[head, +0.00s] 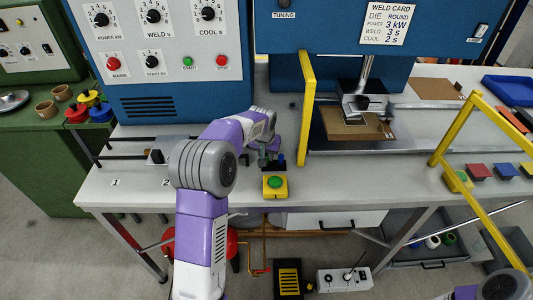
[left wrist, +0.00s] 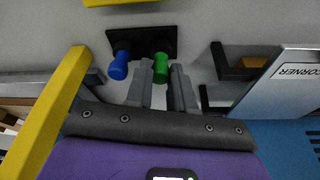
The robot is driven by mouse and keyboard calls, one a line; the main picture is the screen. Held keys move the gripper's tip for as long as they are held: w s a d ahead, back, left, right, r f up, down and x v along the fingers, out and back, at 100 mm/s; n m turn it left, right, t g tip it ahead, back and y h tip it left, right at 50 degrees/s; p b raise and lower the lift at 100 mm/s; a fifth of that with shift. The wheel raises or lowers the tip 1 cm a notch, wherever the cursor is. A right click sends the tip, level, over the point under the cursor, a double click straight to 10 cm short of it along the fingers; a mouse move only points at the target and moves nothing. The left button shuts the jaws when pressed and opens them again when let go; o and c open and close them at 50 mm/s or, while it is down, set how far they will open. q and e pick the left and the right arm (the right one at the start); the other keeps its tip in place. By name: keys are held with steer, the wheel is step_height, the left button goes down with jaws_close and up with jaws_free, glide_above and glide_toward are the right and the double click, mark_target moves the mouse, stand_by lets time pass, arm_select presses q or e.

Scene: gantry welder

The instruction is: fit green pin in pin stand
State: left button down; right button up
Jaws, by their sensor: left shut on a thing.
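The green pin (left wrist: 161,68) stands between the fingertips of my left gripper (left wrist: 163,78), which is shut on it. The black pin stand (left wrist: 141,41) lies just beyond the fingers in the left wrist view. The green pin's far end meets the stand's right part; I cannot tell whether it is fully seated. A blue pin (left wrist: 119,66) stands in the stand's left part. In the head view my left gripper (head: 268,153) is low over the table behind the yellow button box, and the arm partly hides the pins. My right gripper is out of view.
The yellow box with a green button (head: 275,186) sits in front of the stand. A yellow post (head: 307,110) rises close to the right of it. The blue welder cabinet (head: 160,60) stands behind. The white table (head: 380,178) is clear at front right.

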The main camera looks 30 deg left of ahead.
arm_select(q)
steer(key=shift+f, duration=0.35)
steer(key=c, duration=0.9)
jaws_free()
steer(key=shift+r, duration=0.1)
steer(key=shift+r, duration=0.1)
